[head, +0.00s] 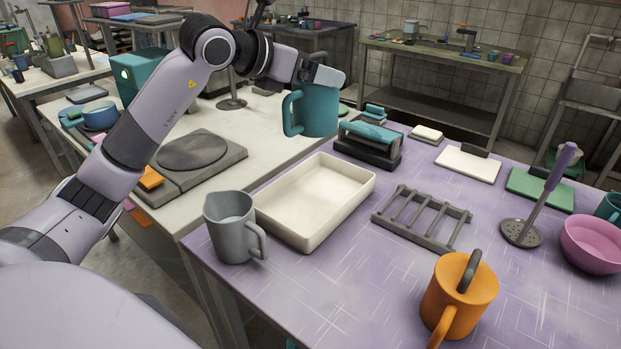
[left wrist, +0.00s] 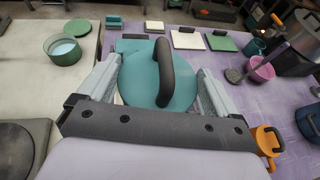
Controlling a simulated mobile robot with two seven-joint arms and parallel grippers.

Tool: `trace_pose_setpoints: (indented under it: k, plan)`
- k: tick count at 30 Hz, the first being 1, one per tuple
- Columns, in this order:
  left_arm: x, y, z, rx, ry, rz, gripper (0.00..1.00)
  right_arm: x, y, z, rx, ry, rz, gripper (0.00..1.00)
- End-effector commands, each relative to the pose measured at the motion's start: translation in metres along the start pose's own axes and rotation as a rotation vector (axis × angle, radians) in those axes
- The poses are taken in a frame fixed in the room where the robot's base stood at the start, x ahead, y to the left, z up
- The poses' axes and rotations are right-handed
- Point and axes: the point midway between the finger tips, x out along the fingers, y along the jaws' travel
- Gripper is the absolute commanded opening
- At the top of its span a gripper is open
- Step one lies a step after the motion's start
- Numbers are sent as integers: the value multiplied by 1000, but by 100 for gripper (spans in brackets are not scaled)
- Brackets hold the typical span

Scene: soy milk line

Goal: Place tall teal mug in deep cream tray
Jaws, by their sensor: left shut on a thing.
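The tall teal mug (head: 312,111) is held in the air by my left gripper (head: 322,76), behind the far edge of the cream tray in the head view. Its handle points left there. In the left wrist view the teal mug (left wrist: 146,82) shows from above between both fingers, as a teal round top with a dark arched handle. My left gripper (left wrist: 158,72) is shut on it. The deep cream tray (head: 318,198) lies on the purple table and looks empty. My right gripper is in neither view.
A grey mug (head: 230,225) stands close to the tray's left end. A dark rack (head: 422,216) lies to its right, and a teal-and-black device (head: 368,145) is behind. An orange mug (head: 460,295) stands near the front. The purple table between is free.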

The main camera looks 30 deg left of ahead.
Motion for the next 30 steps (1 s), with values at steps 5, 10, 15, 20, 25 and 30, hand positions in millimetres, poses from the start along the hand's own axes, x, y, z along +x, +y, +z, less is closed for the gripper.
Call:
trace_pose_setpoints:
  k: [5, 10, 15, 20, 25, 30]
  plan:
    - [13, 0, -33, 0, 0, 0, 18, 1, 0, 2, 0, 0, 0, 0]
    - [26, 0, -66, 0, 2, 0, 18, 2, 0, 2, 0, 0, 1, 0]
    - [40, 0, -99, -1, 0, 1, 18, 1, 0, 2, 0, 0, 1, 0]
    - [49, 0, -121, 1, -3, 0, 18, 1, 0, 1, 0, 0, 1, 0]
    - [54, 0, -131, 1, -4, 0, 18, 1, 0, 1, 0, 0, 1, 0]
    - [64, 0, -155, 0, -1, 1, 18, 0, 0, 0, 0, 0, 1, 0]
